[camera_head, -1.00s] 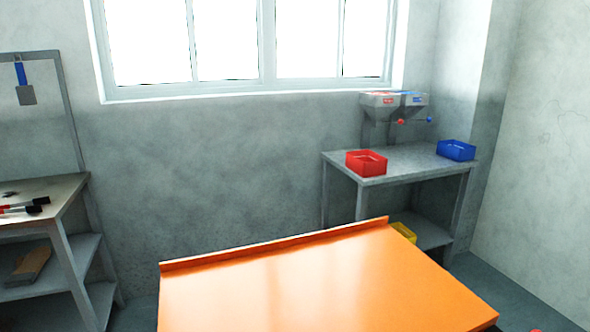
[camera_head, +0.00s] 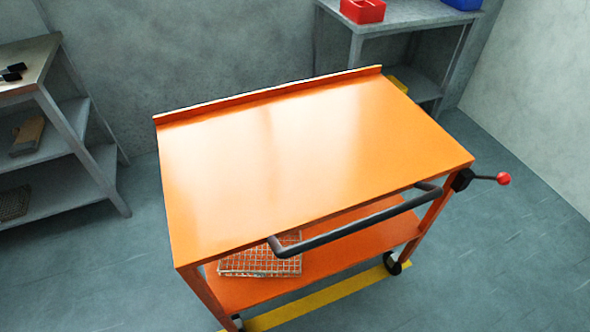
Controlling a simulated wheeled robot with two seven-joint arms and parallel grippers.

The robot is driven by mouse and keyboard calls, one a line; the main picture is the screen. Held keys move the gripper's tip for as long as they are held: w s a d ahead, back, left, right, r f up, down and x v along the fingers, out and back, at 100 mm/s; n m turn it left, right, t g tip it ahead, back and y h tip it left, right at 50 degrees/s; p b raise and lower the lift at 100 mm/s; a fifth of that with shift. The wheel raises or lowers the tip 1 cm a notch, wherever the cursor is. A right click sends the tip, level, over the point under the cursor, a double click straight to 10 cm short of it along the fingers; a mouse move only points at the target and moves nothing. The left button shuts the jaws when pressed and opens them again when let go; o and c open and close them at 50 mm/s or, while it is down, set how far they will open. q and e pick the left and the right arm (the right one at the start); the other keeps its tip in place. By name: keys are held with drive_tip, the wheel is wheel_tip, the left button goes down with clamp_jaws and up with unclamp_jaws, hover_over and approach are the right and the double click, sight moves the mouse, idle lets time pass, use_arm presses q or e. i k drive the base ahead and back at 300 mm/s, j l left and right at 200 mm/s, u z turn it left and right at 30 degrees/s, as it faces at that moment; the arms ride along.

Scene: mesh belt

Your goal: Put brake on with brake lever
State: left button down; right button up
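An orange cart (camera_head: 300,150) stands in the middle of the view, with a bare top and a raised lip along its far edge. A lever with a red ball knob (camera_head: 503,178) sticks out to the right from a black mount (camera_head: 462,180) at the cart's near right corner. It looks like the brake lever; I cannot tell its set position. A dark push handle (camera_head: 360,222) runs along the cart's near side. Neither of my grippers shows in this view.
A wire mesh piece (camera_head: 262,262) lies on the cart's lower shelf. A yellow floor stripe (camera_head: 320,300) passes beneath the cart. A grey shelf unit (camera_head: 75,150) stands left, and a grey table (camera_head: 400,18) with a red bin (camera_head: 362,11) stands behind right. Floor at right is clear.

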sight(503, 178)
drive_tip(key=z, duration=1.55)
